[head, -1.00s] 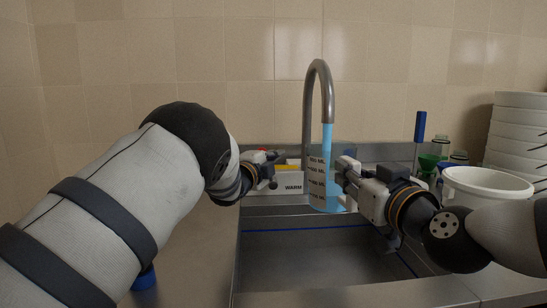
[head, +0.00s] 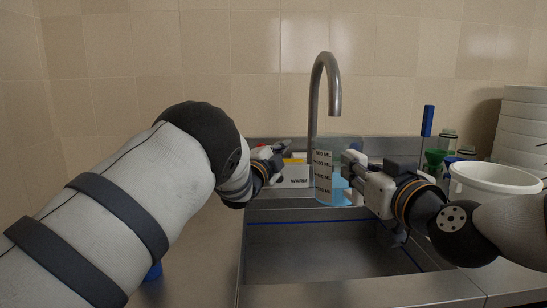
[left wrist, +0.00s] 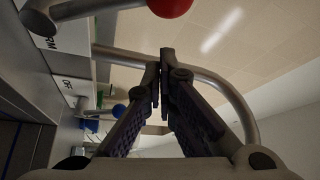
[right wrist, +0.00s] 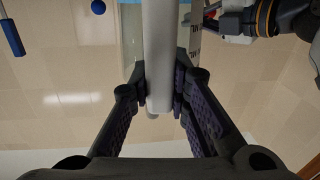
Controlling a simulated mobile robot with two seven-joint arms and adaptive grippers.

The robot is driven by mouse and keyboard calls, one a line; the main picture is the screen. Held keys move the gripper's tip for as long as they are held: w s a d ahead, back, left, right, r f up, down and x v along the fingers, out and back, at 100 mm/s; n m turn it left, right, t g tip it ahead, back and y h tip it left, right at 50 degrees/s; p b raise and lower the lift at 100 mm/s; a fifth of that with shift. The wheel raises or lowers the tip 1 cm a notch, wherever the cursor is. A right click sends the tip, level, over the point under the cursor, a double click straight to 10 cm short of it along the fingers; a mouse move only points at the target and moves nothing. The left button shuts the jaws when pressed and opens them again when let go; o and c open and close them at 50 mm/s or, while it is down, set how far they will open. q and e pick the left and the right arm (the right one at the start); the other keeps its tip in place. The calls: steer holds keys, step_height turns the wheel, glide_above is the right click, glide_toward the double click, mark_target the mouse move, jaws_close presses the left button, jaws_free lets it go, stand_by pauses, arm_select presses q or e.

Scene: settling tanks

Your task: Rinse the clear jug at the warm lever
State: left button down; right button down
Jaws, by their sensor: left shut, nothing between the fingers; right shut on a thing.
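The clear jug (head: 323,175) stands upright below the curved metal spout (head: 316,85), with dark measure marks on its side and blue liquid low in it. No stream shows under the spout. My right gripper (head: 350,168) is shut on the jug from the right; in the right wrist view a pale bar, seemingly its handle, lies between the fingers (right wrist: 160,90). My left gripper (head: 277,155) is shut and empty by the WARM label (head: 299,181). The left wrist view shows its closed fingertips (left wrist: 162,65) near a red-knobbed lever (left wrist: 170,6) and a blue knob (left wrist: 118,111).
The steel sink basin (head: 320,252) lies below the jug. A tiled wall closes the back.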

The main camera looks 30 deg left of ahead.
steer(key=shift+d, duration=0.1)
arm_select(q)
steer(key=d+v, duration=0.1)
steer(key=v, duration=0.8)
steer(key=shift+s+r, duration=0.2)
steer(key=shift+s, duration=0.15)
steer(key=shift+d, duration=0.1)
